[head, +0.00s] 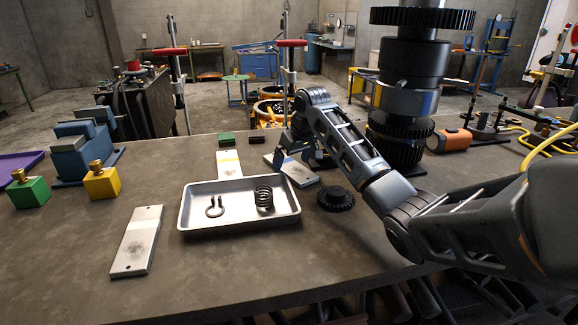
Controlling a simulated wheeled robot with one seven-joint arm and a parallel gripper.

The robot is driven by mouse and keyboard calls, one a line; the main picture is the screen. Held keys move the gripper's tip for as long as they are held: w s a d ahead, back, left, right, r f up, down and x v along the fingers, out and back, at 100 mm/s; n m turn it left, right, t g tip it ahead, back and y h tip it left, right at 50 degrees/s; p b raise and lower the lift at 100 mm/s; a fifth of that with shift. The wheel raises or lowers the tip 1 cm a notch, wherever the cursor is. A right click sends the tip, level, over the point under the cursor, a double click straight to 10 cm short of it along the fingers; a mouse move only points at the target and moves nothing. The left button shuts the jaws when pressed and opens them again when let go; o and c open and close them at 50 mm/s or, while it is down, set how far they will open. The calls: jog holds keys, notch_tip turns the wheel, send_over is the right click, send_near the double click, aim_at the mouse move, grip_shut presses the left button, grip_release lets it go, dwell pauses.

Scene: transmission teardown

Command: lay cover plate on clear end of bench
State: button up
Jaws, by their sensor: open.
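Several flat pale metal plates lie on the bench (330,262), and I cannot tell for sure which is the cover plate. One plate (137,241) with a dark smudge lies at the left front, apart from the tray. A third plate (297,173) lies right of that one, just below my gripper (296,157). My gripper is open and points down over this third plate. The jaws partly hide the plate, and I cannot tell whether they touch it.
A metal tray (240,227) holds a clip ring (214,208) and a coil spring (264,199). A dark gear (336,199) lies right of it. A tall gear shaft (405,100) stands at the right. A vise (84,150) and weights stand left. The front middle is bare.

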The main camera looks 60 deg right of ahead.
jog(key=shift+w+d+f, duration=0.1)
jog(key=shift+w+f, duration=0.1)
jog(key=shift+f, duration=0.4)
jog(key=shift+c, duration=0.5)
jog(key=shift+r, duration=0.1)
jog(key=c, duration=1.6)
jog(key=shift+r, duration=0.15)
